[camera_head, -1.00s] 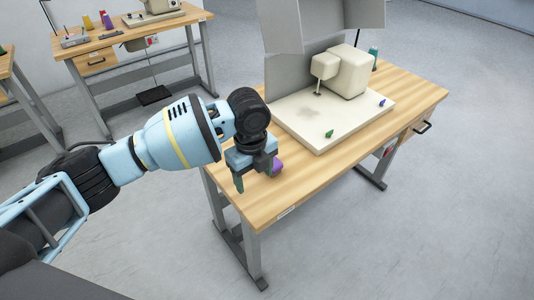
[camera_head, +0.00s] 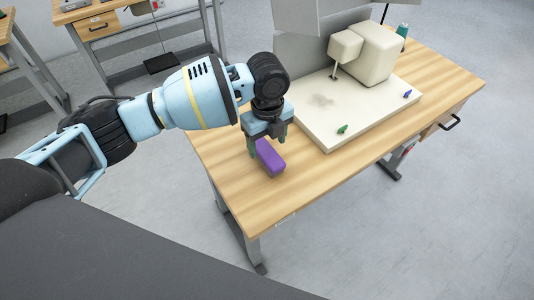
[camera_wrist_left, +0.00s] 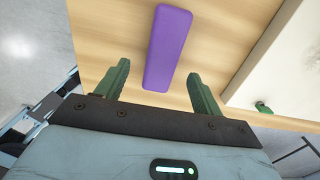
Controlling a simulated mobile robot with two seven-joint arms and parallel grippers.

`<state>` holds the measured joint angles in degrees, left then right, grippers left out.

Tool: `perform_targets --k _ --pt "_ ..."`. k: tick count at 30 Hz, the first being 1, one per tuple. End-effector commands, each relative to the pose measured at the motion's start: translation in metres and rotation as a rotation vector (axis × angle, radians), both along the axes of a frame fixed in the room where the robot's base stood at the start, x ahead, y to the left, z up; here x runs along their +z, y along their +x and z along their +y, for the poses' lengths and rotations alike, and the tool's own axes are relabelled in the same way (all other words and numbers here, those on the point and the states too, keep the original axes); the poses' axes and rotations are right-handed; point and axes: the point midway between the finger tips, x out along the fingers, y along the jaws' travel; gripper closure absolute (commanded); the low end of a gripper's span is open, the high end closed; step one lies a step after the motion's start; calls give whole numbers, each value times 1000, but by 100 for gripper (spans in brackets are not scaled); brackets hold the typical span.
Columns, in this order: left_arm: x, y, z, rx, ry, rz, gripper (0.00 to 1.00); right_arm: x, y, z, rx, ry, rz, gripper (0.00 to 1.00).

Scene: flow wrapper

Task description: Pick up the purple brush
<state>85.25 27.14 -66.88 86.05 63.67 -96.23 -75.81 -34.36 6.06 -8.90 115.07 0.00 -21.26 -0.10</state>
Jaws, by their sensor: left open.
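The purple brush (camera_head: 270,157) lies on the near left part of the wooden table (camera_head: 310,187). In the left wrist view the brush (camera_wrist_left: 168,48) is a long purple block, just beyond the gap between my fingertips. My left gripper (camera_head: 268,146) is open and empty, its fingers pointing down at the brush's left end. The wrist view shows both green fingers of the left gripper (camera_wrist_left: 158,84) spread wider than the brush. I cannot tell how high the fingertips are above the table. My right gripper is not in view.
A cream machine (camera_head: 372,55) stands on a pale base plate (camera_head: 340,130) right of the brush. The table's near edge is clear.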

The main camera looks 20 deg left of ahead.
Motion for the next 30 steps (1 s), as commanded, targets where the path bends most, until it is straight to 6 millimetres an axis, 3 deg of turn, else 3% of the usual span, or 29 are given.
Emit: perform_targets --k 8,18,27,30 --pt "-13 1 1 1 1 2 33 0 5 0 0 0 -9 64" --pt "-56 5 4 0 1 1 33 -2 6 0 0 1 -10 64" --pt "-59 5 4 0 1 -1 33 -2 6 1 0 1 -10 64" --pt "-59 5 4 0 1 -1 46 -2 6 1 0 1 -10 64"
